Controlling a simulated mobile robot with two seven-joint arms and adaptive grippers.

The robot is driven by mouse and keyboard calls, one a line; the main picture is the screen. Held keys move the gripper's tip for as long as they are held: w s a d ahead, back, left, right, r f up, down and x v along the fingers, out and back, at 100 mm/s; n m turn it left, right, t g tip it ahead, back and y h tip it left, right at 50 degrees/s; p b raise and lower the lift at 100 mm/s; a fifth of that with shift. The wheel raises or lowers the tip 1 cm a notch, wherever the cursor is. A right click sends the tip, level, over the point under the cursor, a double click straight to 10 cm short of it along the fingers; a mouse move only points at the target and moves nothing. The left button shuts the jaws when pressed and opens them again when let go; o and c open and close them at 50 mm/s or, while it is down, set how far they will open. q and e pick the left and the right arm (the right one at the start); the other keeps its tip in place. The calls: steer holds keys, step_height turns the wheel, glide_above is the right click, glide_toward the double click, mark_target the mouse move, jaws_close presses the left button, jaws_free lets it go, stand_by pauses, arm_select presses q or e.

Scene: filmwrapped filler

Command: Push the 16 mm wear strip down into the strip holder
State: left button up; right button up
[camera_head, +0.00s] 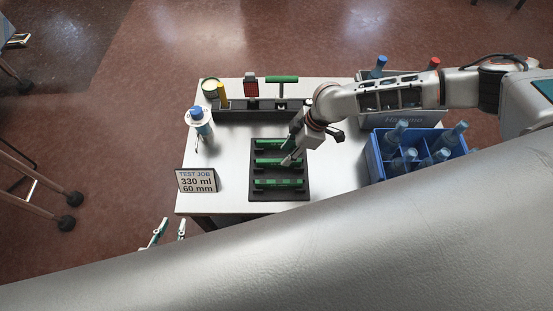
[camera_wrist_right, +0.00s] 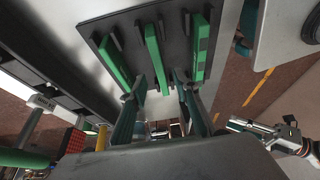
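The strip holder (camera_head: 257,197) is a dark plate on the white table with several black supports and three long green strips: back (camera_head: 270,144), middle (camera_head: 268,162) and front (camera_head: 278,184). Size marks are too small to read, so I cannot tell which strip is 16 mm. My right gripper (camera_head: 291,156) is low over the middle strip's right part. In the right wrist view its two fingers (camera_wrist_right: 161,80) stand apart, with the middle green strip (camera_wrist_right: 154,60) reaching between them; contact is unclear. My left gripper (camera_head: 172,224) is open and empty off the table's front edge.
A blue crate of bottles (camera_head: 373,158) and a grey crate (camera_head: 400,122) stand right. A black tray (camera_head: 235,115) with tools lies behind the holder. A blue-capped bottle (camera_head: 200,128) and a job sign (camera_head: 197,181) stand left. The table between sign and holder is clear.

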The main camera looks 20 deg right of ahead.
mark_target(280, 160)
steer(key=x, duration=0.7)
steer(key=shift+a+r, duration=0.1)
steer(key=shift+c, duration=0.5)
steer(key=shift+w, duration=0.1)
jaws_close()
